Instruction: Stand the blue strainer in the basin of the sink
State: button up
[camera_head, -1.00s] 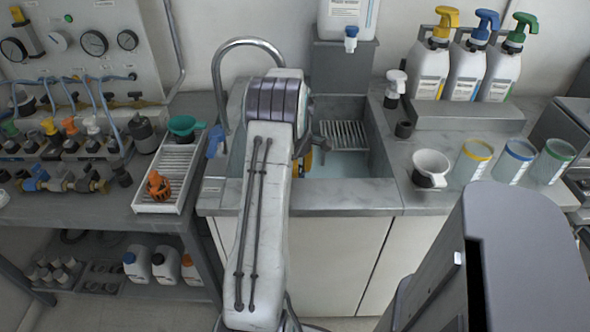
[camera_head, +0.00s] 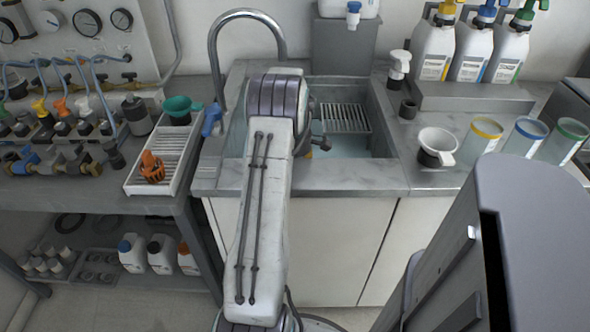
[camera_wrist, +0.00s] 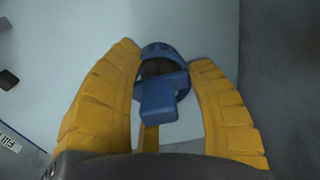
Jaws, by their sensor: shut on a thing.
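The blue strainer (camera_wrist: 158,98) is between the yellow fingers of my gripper (camera_wrist: 165,58) in the wrist view, its handle towards the camera. My gripper is shut on it. A pale surface lies beyond it, with a grey wall at the right. In the head view my arm reaches over the sink (camera_head: 300,178) and hides the strainer and most of the gripper. Only a bit of yellow finger shows over the basin, which holds pale blue water. I cannot tell how far the strainer is above the basin floor.
A slatted rack (camera_head: 346,118) sits at the basin's back. A curved tap (camera_head: 246,14) stands at its left. A white tray (camera_head: 133,183) holds an orange item (camera_head: 152,167) and a teal strainer (camera_head: 178,106).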

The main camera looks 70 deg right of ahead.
jog(key=shift+f, duration=0.35)
dwell(0.3)
jog(key=shift+f+b, duration=0.9)
jog(key=shift+f, duration=0.15)
jog(key=o, duration=1.1)
jog(key=shift+c, duration=0.2)
jog(key=c, duration=0.4)
jog(key=shift+r, duration=0.1)
jog(key=shift+r+p, duration=3.1)
jog(key=shift+r, duration=0.85)
